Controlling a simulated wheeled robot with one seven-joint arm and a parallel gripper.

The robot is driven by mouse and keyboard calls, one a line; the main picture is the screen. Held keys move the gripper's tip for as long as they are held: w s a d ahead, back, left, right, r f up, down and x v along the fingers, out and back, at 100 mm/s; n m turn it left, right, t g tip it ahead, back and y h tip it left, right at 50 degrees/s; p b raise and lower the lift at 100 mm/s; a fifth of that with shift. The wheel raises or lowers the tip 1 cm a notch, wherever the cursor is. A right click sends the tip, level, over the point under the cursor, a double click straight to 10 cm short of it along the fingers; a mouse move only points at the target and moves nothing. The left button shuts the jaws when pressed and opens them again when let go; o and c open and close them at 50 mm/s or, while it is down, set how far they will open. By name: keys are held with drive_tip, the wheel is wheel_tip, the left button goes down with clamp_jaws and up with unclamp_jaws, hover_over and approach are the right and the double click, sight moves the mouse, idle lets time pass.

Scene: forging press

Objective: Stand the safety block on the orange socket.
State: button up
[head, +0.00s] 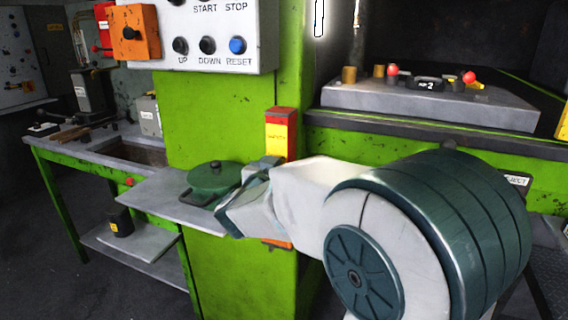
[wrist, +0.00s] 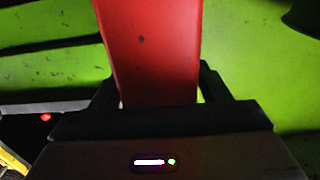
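The safety block (head: 281,135) is an upright red post with a yellow label, in front of the green press column in the head view. My gripper (head: 266,168) is at its height, and my wrist and arm hide its lower part. In the wrist view the red block (wrist: 155,50) lies between my two dark fingers, which appear to close against both its sides. A small orange piece (head: 277,243) shows low on the column below my wrist. I cannot tell whether it is the orange socket or a holder for the block.
A side shelf (head: 160,196) with a green lidded pot (head: 214,180) is left of my gripper. A control panel (head: 215,35) hangs above. The grey press bed (head: 430,105), with red-knobbed parts, is at the right. A green workbench (head: 75,148) stands far left.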

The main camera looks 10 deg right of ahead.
drive_tip(key=shift+r, duration=0.1)
drive_tip(key=p+v, duration=0.1)
drive_tip(key=v, duration=1.1)
drive_tip(key=w+a+f+n+y, duration=0.35)
drive_tip(key=n+y, duration=0.25)
drive_tip(key=y, duration=0.5)
drive_tip(key=s+d+f+g, duration=0.3)
drive_tip(key=s+f+g, duration=0.1)
drive_tip(key=s, duration=0.3)
drive_tip(key=s+d+f+g, duration=0.3)
drive_tip(key=s+f+g, duration=0.1)
drive_tip(key=s, duration=0.3)
drive_tip(key=s+d+f+n+g, duration=0.1)
drive_tip(key=s+d+f+g, duration=0.2)
drive_tip(key=s, duration=0.4)
wheel_tip(320, 180, down, 2)
drive_tip(key=shift+s+d+f+g, duration=0.15)
drive_tip(key=shift+s+d+g, duration=0.15)
drive_tip(key=shift+g, duration=0.6)
drive_tip(key=shift+w, duration=0.1)
